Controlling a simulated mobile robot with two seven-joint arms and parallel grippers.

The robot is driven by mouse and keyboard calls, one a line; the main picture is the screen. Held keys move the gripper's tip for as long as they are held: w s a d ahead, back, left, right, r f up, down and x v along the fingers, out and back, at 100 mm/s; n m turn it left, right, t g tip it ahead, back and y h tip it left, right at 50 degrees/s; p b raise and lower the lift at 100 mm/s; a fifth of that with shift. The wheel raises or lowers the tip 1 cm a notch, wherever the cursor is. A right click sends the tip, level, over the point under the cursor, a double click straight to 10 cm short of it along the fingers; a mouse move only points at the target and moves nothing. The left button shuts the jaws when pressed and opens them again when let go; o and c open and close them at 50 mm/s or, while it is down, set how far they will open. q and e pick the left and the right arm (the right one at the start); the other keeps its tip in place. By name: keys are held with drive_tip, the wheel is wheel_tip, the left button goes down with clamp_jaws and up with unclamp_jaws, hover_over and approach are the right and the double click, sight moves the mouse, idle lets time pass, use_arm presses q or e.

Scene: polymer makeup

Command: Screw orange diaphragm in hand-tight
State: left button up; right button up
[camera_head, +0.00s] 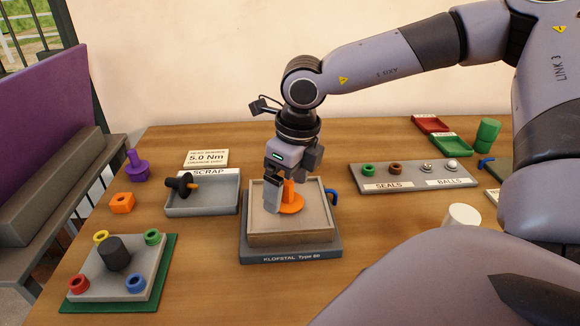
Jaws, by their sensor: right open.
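The orange diaphragm (291,204) shows as an orange disc with an upright part, in the beige square housing (262,234) at the middle of the table. The housing sits on a dark grey base labelled KLOFSTAL (290,255). My right gripper (273,200) points down over the housing, just left of the diaphragm's upright part. It is open. Its fingers overlap part of the diaphragm, so I cannot tell if they touch it. How deep the diaphragm sits is unclear. My left gripper is out of view.
A SCRAP tray (225,204) holding a black part stands left. A sign (206,157) reads 5.0 Nm. A seals and balls tray (414,186) lies right. A board with coloured rings (85,265) is front left. An orange block (122,203) and a purple part (138,165) are at far left.

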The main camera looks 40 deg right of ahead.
drive_tip(key=shift+w+f, duration=0.15)
drive_tip(key=shift+f, duration=0.7)
drive_tip(key=c, duration=1.1)
drive_tip(key=shift+f+m+b, duration=0.1)
drive_tip(key=shift+m+b, duration=0.5)
drive_tip(key=shift+b, duration=0.55)
drive_tip(key=shift+c, duration=0.2)
drive_tip(key=shift+m+b, duration=0.3)
drive_tip(key=shift+b, duration=0.05)
